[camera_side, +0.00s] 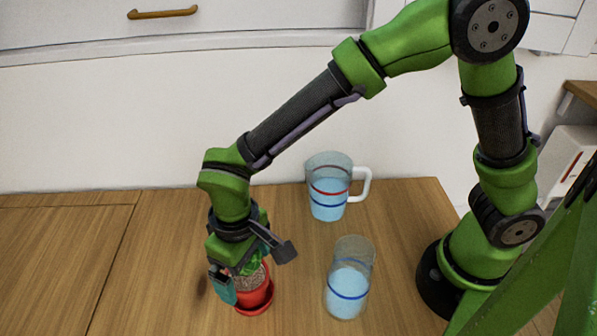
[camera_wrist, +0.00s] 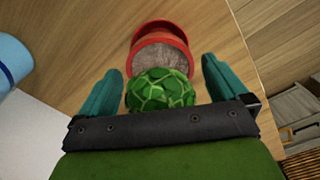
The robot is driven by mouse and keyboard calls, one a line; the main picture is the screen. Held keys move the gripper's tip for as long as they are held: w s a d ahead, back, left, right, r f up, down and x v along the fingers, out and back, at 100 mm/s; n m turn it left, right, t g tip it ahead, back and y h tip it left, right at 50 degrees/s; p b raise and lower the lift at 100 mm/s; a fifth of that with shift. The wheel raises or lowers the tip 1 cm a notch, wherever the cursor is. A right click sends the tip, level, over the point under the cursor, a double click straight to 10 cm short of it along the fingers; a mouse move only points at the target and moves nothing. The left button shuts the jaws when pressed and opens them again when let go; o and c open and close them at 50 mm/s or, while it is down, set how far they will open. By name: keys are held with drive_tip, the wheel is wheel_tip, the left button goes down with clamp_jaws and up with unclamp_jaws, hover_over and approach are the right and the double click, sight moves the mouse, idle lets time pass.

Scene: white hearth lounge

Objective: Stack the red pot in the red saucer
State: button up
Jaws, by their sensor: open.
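The red pot (camera_side: 252,291) holds gravel and a round green plant (camera_wrist: 160,90). In the side view it stands at the red saucer (camera_side: 262,308), whose rim shows below and to the right of it. The pot looks to be in the saucer, slightly tilted, but I cannot tell whether it sits flat. In the side view, my gripper hides the plant's top and part of the pot.
A clear jug (camera_side: 326,201) with blue liquid and a white handle stands at the back. A clear glass (camera_side: 347,296) with blue liquid stands right of the saucer. The wooden table (camera_side: 150,270) is clear on the left. A white wall rises behind.

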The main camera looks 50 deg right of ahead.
wheel_tip(320, 180, up, 12)
drive_tip(key=shift+f, duration=0.15)
drive_tip(key=s+d+r+m+t, duration=0.1)
drive_tip(key=d+m+t, duration=0.1)
drive_tip(key=d, duration=0.6)
drive_tip(key=s+d+r+m+t+y, duration=0.1)
drive_tip(key=s+d+r+m+t, duration=0.1)
drive_tip(key=d, duration=0.6)
drive_tip(key=s+d+r+m+t+y, duration=0.1)
drive_tip(key=s+d+r+m+t, duration=0.1)
drive_tip(key=d, duration=0.6)
drive_tip(key=shift+s+d+r+m+t, duration=0.15)
drive_tip(key=shift+s+d+m+t, duration=0.1)
drive_tip(key=shift+m+t, duration=0.3)
